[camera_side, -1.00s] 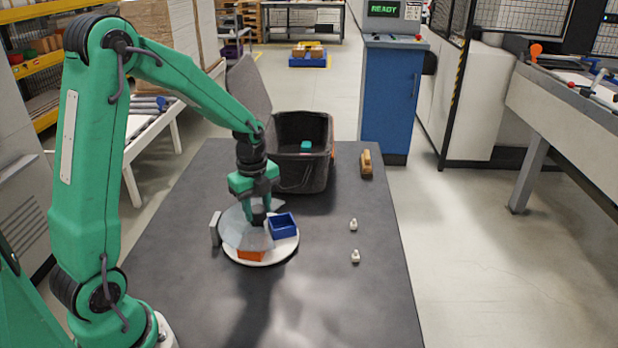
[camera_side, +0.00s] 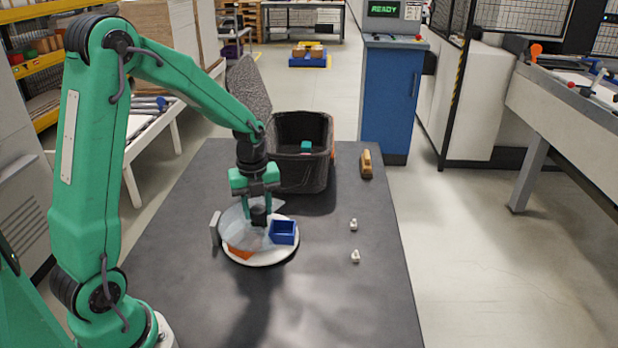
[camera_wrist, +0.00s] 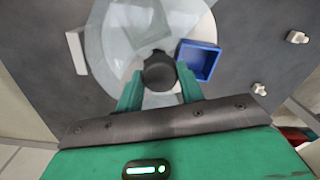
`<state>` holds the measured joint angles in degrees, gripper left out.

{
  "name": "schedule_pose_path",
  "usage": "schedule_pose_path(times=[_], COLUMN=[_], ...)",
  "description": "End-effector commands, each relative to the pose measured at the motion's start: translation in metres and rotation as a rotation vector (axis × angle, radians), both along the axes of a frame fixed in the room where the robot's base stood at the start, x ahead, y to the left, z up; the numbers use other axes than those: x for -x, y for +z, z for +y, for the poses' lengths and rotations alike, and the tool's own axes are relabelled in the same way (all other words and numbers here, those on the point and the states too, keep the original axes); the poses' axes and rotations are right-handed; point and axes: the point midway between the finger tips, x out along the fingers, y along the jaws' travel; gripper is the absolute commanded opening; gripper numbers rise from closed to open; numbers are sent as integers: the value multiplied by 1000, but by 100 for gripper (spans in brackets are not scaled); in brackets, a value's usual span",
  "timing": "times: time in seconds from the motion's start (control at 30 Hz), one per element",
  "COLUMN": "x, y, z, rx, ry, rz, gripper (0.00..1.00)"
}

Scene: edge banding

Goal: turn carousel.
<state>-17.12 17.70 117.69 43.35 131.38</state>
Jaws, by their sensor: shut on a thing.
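The carousel is a round white turntable (camera_side: 268,259) on the dark table, with a clear cover (camera_side: 232,218) over part of it. It also shows in the wrist view (camera_wrist: 207,30). A dark round knob (camera_wrist: 158,72) stands at its middle. My gripper (camera_side: 259,214) points down over the middle, its green fingers (camera_wrist: 158,78) shut on the knob from both sides. A blue open bin (camera_side: 283,232) sits uncovered on the right of the turntable. An orange bin (camera_side: 240,252) lies at the front left, partly under the cover.
A pale upright block (camera_side: 215,229) stands close to the turntable's left edge. A black open-topped tub (camera_side: 303,180) with a teal piece inside stands behind. Two small white parts (camera_side: 354,240) and a wooden-handled item (camera_side: 366,164) lie to the right. The table front (camera_side: 330,310) is clear.

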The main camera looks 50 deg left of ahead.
Motion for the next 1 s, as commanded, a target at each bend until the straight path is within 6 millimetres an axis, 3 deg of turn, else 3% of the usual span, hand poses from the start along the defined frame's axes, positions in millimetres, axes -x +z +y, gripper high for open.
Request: schedule_pose_path(times=[0.07,0.1,0.2,0.67,1.0], x=[1,1,0,0,0], y=[0,0,0,7,45], z=[3,3,2,1,1], rx=[0,-1,0,-1,-2], ry=[8,8,7,4,5], rz=[0,0,0,-3,-5], gripper=[0,41,59,59,59])
